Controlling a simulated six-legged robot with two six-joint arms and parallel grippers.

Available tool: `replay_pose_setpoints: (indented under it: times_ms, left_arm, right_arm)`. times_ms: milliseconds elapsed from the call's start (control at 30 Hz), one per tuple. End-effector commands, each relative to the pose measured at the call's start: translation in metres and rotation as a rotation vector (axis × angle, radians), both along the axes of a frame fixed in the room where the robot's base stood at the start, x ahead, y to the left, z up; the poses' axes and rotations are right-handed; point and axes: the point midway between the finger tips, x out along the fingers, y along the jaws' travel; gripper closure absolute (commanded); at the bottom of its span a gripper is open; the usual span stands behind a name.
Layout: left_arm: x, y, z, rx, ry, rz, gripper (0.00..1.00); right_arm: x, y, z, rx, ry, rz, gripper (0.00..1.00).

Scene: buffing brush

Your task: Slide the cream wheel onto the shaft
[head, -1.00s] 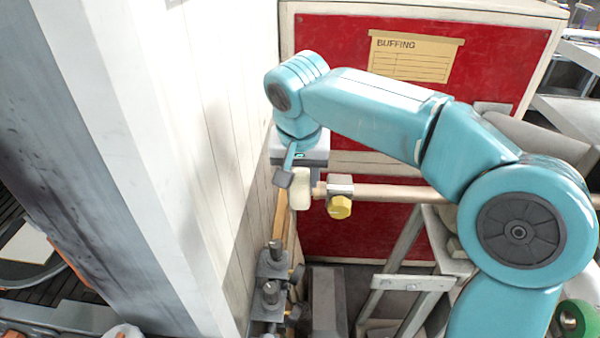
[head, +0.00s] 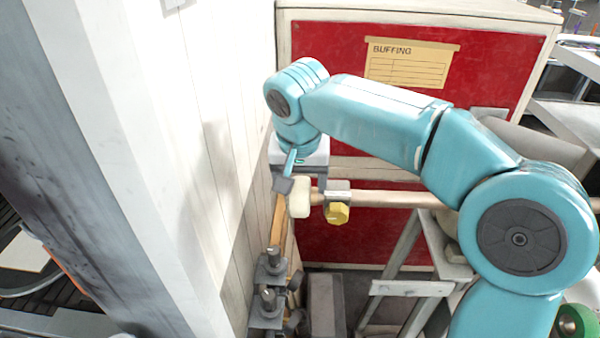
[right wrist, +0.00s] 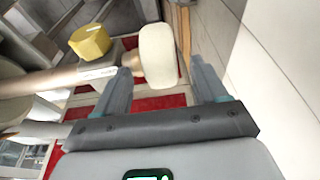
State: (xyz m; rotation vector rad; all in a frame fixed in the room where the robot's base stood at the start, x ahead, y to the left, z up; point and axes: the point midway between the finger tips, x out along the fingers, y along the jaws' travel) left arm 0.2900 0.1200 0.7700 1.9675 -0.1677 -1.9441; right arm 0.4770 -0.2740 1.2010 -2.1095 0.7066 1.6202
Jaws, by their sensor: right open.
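The cream wheel (head: 299,198) is at the left end of the pale shaft (head: 385,197). In the right wrist view the wheel (right wrist: 158,55) meets the shaft's end stub; how far the shaft goes into it is hidden. A grey collar with a yellow knob (head: 338,213) is on the shaft just right of the wheel; the knob (right wrist: 90,42) also shows in the right wrist view. My right gripper (head: 302,183) is open, its fingers either side of the wheel with gaps. The right wrist view shows the fingers (right wrist: 160,74) apart around it. My left gripper is out of view.
A white panelled wall (head: 215,130) stands close on the left. A red cabinet (head: 320,60) with a buffing label (head: 408,64) is behind. Dark clamps (head: 270,265) and a wooden strip (head: 277,225) are below the wheel. A grey stand (head: 405,288) is below the shaft.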

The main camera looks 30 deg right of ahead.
Motion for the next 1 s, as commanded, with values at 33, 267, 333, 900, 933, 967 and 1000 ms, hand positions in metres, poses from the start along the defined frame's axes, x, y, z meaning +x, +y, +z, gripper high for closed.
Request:
replay_pose_setpoints:
  times_ms: [33,267,333,900,933,967,1000]
  left_arm:
    - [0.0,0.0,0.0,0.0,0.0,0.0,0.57]
    - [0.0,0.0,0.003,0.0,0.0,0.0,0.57]
    - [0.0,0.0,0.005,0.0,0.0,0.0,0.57]
    - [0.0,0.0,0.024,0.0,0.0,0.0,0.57]
    - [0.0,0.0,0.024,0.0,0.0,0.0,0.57]
    - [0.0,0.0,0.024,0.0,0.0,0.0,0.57]
    - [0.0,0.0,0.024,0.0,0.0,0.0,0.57]
  right_arm:
    - [0.0,0.001,0.003,0.0,-0.003,0.001,0.28]
    - [-0.008,0.008,0.045,0.001,-0.007,0.001,0.28]
    - [-0.012,0.011,0.064,0.002,-0.007,0.002,0.28]
    - [-0.034,0.025,0.157,0.0,-0.001,0.001,0.28]
    - [-0.034,0.025,0.158,0.0,-0.001,0.001,0.28]
    - [-0.034,0.025,0.158,0.0,-0.001,0.0,0.28]
    - [-0.034,0.025,0.158,0.0,-0.001,0.0,0.28]
